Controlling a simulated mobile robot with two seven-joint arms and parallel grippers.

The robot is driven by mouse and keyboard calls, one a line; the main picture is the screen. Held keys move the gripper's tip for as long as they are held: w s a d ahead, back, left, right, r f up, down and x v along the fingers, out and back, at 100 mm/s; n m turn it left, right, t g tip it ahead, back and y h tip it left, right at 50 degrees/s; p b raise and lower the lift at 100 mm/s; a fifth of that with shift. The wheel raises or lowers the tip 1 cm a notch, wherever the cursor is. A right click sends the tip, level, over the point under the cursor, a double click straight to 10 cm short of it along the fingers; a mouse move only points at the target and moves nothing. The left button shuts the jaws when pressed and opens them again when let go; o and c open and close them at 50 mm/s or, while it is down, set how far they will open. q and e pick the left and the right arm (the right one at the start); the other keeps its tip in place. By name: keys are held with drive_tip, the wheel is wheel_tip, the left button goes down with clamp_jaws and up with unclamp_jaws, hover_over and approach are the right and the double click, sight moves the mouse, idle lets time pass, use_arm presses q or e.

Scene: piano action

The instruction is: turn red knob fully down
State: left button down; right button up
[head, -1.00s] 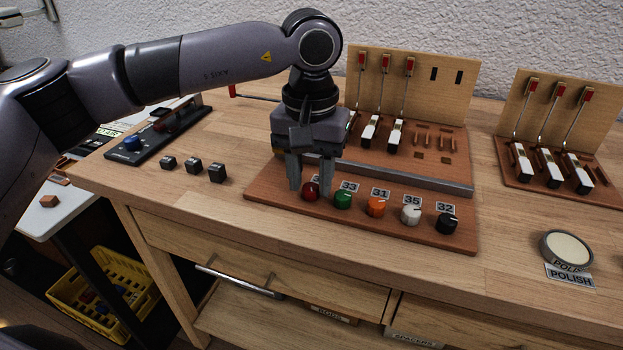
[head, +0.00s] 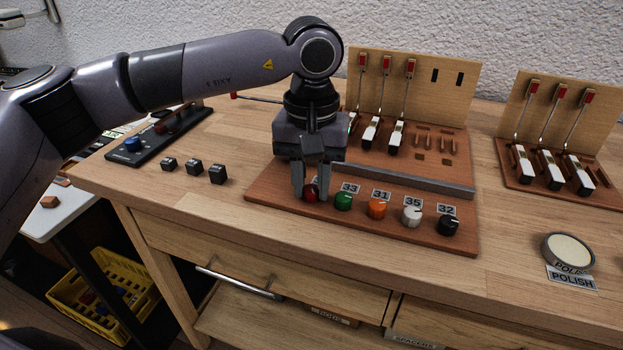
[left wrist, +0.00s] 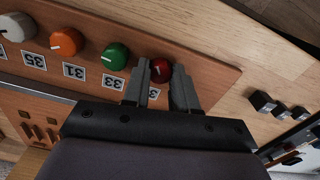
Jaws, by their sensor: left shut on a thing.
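The red knob (head: 311,193) sits at the left end of a row of coloured knobs on the reddish-brown board (head: 262,192). My left gripper (head: 311,196) points down over it, with one finger on each side, and is shut on it. The left wrist view shows the red knob (left wrist: 160,70) between the two fingers (left wrist: 161,84). The fingers hide the knob's sides, and its pointer cannot be made out. My right gripper is not in view.
Close to the right stand a green knob (head: 343,201), an orange knob (head: 377,208), a white knob (head: 412,216) and a black knob (head: 448,225). Small black blocks (head: 193,167) lie to the left. A polish tin (head: 568,252) stands at the right. The front bench strip is clear.

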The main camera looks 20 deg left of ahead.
use_arm(q)
drive_tip(key=n, duration=1.1)
drive_tip(key=shift+n+b, duration=0.3)
drive_tip(key=n, duration=0.3)
drive_tip(key=shift+n, duration=0.3)
drive_tip(key=n, duration=0.3)
drive_tip(key=shift+r+n, duration=0.1)
drive_tip(key=shift+n, duration=0.2)
drive_tip(key=n, duration=0.3)
drive_tip(key=shift+n, duration=0.3)
drive_tip(key=n, duration=0.3)
drive_tip(key=shift+n, duration=0.3)
drive_tip(key=shift+n+b, duration=0.3)
drive_tip(key=shift+n, duration=1.6)
